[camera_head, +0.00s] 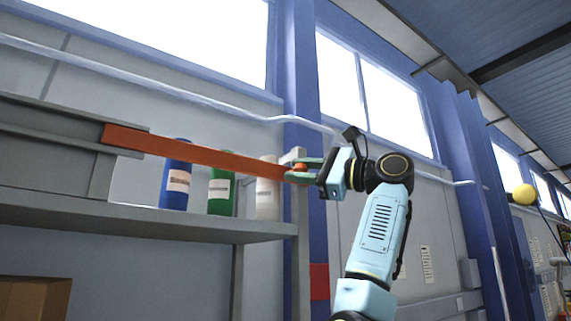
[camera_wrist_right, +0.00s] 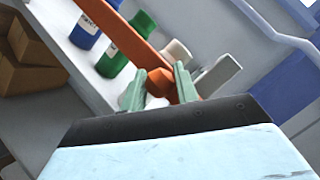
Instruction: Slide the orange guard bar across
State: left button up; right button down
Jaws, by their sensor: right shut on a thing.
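The orange guard bar (camera_head: 215,156) runs across the front of a grey shelf, from a grey housing at the left to the post at the shelf's right end. It also shows in the right wrist view (camera_wrist_right: 120,35). My right gripper (camera_head: 302,172) is at the bar's right end, shut on its orange knob (camera_wrist_right: 159,83). In the right wrist view its two green fingers (camera_wrist_right: 158,90) stand on either side of the knob. A grey bracket (camera_wrist_right: 218,76) stands just beyond the knob. My left gripper is in neither view.
A blue bottle (camera_head: 176,186), a green bottle (camera_head: 221,195) and a white bottle (camera_head: 268,198) stand on the shelf (camera_head: 150,222) behind the bar. A cardboard box (camera_head: 35,298) is below. A blue column (camera_head: 302,60) rises behind the shelf's right end.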

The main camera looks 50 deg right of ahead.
jog(key=shift+d, duration=0.1)
dwell(0.3)
jog(key=c, duration=1.3)
grip_release()
jog(key=shift+o, duration=1.1)
jog(key=shift+d, duration=0.25)
jog(key=shift+s+a, duration=0.15)
jog(key=b+v, duration=0.4)
jog(key=v, duration=0.9)
jog(key=shift+f, duration=0.15)
